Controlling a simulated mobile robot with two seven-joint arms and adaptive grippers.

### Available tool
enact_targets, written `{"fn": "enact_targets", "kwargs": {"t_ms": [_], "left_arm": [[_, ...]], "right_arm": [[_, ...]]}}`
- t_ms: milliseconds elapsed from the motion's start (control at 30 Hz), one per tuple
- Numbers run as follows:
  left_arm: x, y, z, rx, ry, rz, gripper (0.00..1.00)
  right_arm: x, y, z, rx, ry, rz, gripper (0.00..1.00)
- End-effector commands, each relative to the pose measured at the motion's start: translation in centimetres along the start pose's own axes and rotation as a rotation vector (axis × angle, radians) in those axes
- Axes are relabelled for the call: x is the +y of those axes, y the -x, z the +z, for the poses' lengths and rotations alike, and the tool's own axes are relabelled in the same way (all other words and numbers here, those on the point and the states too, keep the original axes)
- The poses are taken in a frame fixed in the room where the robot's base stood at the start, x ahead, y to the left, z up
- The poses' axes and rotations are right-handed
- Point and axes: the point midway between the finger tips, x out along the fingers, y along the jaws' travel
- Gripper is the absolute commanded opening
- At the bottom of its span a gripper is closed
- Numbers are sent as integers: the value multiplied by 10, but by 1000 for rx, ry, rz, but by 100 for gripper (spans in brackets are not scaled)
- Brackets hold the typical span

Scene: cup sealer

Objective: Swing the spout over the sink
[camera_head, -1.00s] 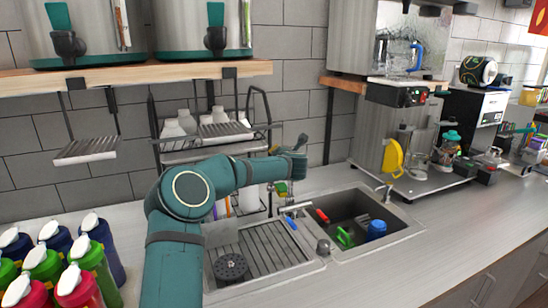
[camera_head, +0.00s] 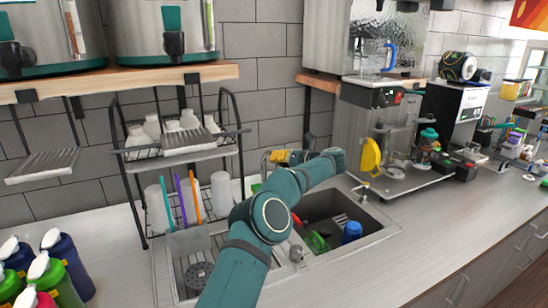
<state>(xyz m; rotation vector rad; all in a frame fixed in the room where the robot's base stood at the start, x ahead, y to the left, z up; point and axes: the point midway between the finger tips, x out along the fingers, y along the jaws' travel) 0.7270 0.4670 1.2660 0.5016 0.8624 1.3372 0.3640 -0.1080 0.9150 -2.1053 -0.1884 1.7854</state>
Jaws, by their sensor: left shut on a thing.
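My left arm crosses in front of the basin's left side and hides much of the spout. My left gripper (camera_head: 292,157) is behind the sink's back left edge, small and partly hidden by its own wrist. It is shut on what looks like the spout; the contact itself is hard to see. A thin shiny curved piece, perhaps part of the faucet, shows just left of the gripper. My right gripper is not in view.
A blue cup (camera_head: 351,233) and a green item (camera_head: 318,242) lie in the basin. A wire rack (camera_head: 240,150) with cups stands behind the drainboard. Coloured bottles (camera_head: 68,262) stand at lower left. A metal machine (camera_head: 395,135) stands at right. The front right counter is clear.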

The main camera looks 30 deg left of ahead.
Motion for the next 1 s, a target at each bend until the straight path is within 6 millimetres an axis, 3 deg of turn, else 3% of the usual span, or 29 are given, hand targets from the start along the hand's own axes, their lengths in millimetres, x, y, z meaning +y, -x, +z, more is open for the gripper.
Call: {"fn": "enact_targets", "kwargs": {"t_ms": [633, 667, 700, 1000], "left_arm": [[-2, 2, -2, 28, 6, 21, 0], [-2, 2, -2, 28, 6, 21, 29], [-2, 2, -2, 28, 6, 21, 37], [-1, 4, -2, 26, 7, 21, 37]], "right_arm": [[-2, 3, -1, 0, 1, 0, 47], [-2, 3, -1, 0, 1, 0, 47], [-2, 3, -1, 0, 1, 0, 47], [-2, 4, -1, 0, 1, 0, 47]]}}
